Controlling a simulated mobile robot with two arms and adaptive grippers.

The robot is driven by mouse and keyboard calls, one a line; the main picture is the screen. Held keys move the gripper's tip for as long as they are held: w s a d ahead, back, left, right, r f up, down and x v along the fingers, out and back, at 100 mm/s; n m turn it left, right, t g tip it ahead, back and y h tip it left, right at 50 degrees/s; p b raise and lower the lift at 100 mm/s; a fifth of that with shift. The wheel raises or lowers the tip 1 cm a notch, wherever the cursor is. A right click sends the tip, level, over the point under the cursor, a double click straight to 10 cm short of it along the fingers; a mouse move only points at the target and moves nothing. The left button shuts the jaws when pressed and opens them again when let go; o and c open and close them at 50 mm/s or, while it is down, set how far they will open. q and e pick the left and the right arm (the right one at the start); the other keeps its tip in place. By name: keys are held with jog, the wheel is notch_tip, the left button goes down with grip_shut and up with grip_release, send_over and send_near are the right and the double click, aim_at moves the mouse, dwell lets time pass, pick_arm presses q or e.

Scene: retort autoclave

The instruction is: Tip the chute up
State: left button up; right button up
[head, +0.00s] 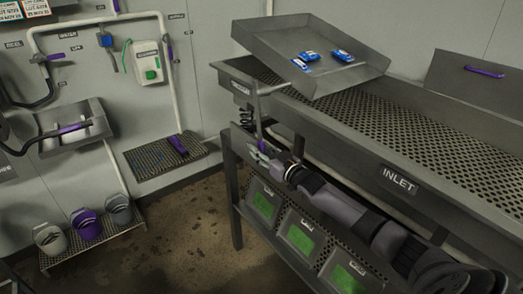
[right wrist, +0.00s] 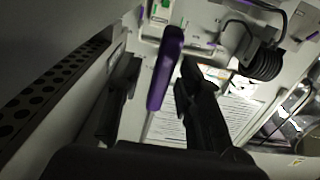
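The chute looks like the grey metal tray (head: 280,42) over the left end of the perforated table in the head view. It sits at a slant, with a few blue-and-white items (head: 342,55) in it. A thin rod runs down from near its front left corner. My right gripper (head: 261,152) is at the lower end of this rod, below the table's front edge. In the right wrist view a purple handle (right wrist: 166,68) stands between my two dark fingers (right wrist: 160,95). The fingers are apart, with a gap visible beside the handle. My left gripper is not in view.
The long perforated table (head: 440,150) carries an INLET label (head: 398,180). Several green-screened boxes (head: 300,238) sit below it, close under my right arm. A grey cover with a purple handle (head: 484,71) is at the right. Buckets (head: 86,224) stand on a low rack at left.

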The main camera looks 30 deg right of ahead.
jog(key=shift+w, duration=0.2)
jog(key=shift+c, duration=0.5)
grip_shut()
dwell(0.6)
